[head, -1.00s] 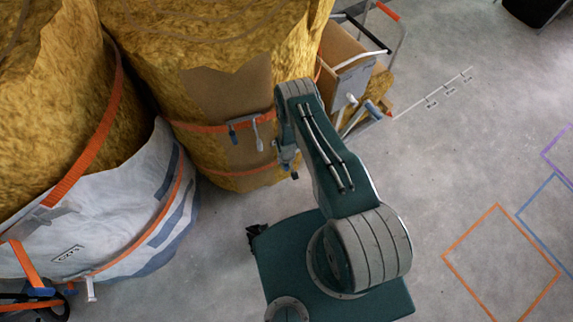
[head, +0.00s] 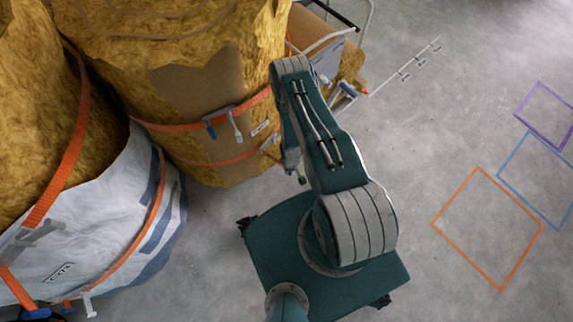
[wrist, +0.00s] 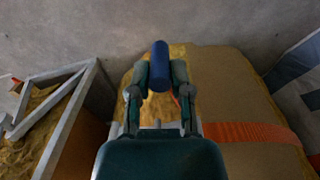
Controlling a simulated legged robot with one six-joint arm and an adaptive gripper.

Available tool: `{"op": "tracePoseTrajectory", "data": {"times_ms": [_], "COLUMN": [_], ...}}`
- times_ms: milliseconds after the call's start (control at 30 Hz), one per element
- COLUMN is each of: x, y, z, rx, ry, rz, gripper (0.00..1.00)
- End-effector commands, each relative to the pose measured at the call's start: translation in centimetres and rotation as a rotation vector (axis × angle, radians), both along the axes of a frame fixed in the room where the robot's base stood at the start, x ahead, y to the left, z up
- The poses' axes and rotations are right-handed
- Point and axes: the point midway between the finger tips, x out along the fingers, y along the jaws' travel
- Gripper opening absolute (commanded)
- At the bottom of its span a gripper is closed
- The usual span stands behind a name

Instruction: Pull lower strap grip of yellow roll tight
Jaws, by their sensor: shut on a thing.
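The yellow roll (head: 150,60) stands at upper left of centre in the head view, with a brown patch on its side. An upper orange strap (head: 170,126) and a lower orange strap (head: 220,163) run around it. In the wrist view the roll (wrist: 235,85) is below my gripper, with an orange strap (wrist: 250,132) across it. My gripper (wrist: 160,88) is shut on a blue grip (wrist: 160,63), which sticks out past the fingertips. In the head view my gripper (head: 294,172) is small beside the roll's lower right side. Whether the held grip's strap is taut is hidden.
A second roll (head: 30,110) with a white wrap (head: 95,215) stands at left. A grey-framed cart (head: 335,70) stands behind my arm, and its frame (wrist: 65,120) shows at left in the wrist view. Open floor (head: 420,130) with coloured taped squares lies at right.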

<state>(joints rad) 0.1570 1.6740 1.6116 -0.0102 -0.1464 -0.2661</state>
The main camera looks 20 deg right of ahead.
Motion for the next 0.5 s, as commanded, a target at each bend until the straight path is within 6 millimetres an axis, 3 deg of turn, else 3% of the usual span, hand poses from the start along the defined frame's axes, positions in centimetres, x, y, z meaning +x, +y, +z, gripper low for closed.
{"op": "tracePoseTrajectory", "data": {"times_ms": [67, 100, 167, 500], "x": [-0.59, -0.59, -0.56, -0.18], "y": [-0.05, -0.05, -0.05, 0.08], "z": [-0.11, -0.11, -0.11, -0.03], "rx": [0.001, 0.001, 0.001, -0.001], "ry": [0.013, 0.013, 0.013, 0.005], "rz": [-0.006, -0.006, -0.006, -0.002], "gripper": [0.00, 0.31, 0.58, 0.61]}}
